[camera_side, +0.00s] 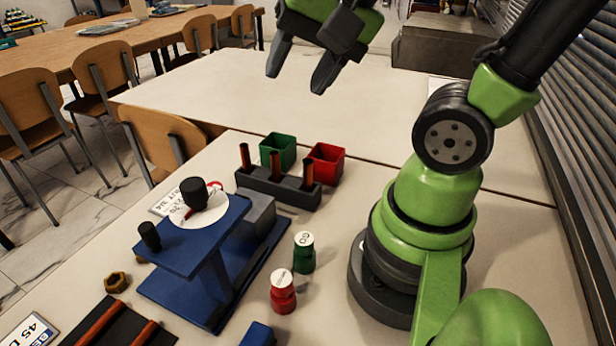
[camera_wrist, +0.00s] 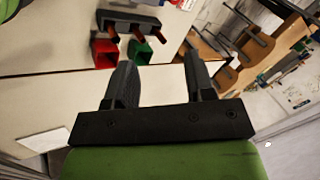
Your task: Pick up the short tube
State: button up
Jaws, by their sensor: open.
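Several copper-coloured tubes are in view. Three stand upright in a dark rack (camera_side: 262,187): a left tube (camera_side: 245,157), a middle tube (camera_side: 275,165) and a right tube (camera_side: 308,174). More tubes (camera_side: 98,322) lie on a black holder at the lower left. I cannot tell which is the short tube. My gripper (camera_side: 302,70) is open and empty, high above the far table, well above and beyond the rack. In the wrist view my gripper (camera_wrist: 160,66) shows both fingers apart with nothing between; the rack (camera_wrist: 128,20) is at the upper left.
A green bin (camera_side: 278,152) and a red bin (camera_side: 325,164) stand behind the rack. A blue stand (camera_side: 205,245) with a dial is left of centre. Green (camera_side: 304,256) and red (camera_side: 283,296) weights and a brass nut (camera_side: 117,282) sit nearby. The far table is clear.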

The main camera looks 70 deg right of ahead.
jog(key=w+d+f+m+g+h, duration=0.1)
jog(key=w+d+f+m+g, duration=0.35)
jog(key=m, duration=0.65)
jog(key=m+g, duration=0.1)
jog(key=m, duration=0.9)
send_over(307, 162)
jog(key=f, duration=0.8)
jog(key=shift+s+d+f, duration=0.1)
jog(key=shift+s+f, duration=0.1)
jog(key=shift+f, duration=0.1)
jog(key=shift+m, duration=0.3)
notch_tip(307, 162, down, 4)
jog(key=shift+f, duration=0.1)
jog(key=shift+w+f, duration=0.15)
jog(key=shift+f, duration=1.35)
jog(key=shift+w+f, duration=0.1)
jog(key=shift+f, duration=1.35)
grip_shut()
